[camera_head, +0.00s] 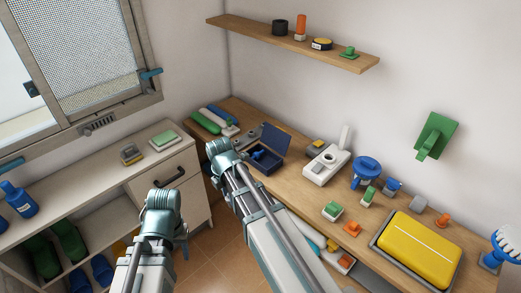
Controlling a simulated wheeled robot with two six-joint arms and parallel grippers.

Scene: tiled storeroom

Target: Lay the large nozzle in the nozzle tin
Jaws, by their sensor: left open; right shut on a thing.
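An open dark blue box with its lid raised (275,138), which looks like the nozzle tin, stands on the wooden worktop. A small blue piece (258,154) shows inside or over it; I cannot tell whether it is the large nozzle. My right gripper (222,154) is at the left of the box, close to it in the picture. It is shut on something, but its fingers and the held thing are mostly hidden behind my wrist. My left gripper (163,208) is open, in front of the low cabinet, away from the box.
A white device (326,166), a blue round-topped item (366,172), small blocks and a yellow case (418,248) crowd the worktop to the right. Green and blue rolls (207,121) lie behind my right gripper. A wall shelf (290,43) hangs above. The white cabinet (160,178) borders the left.

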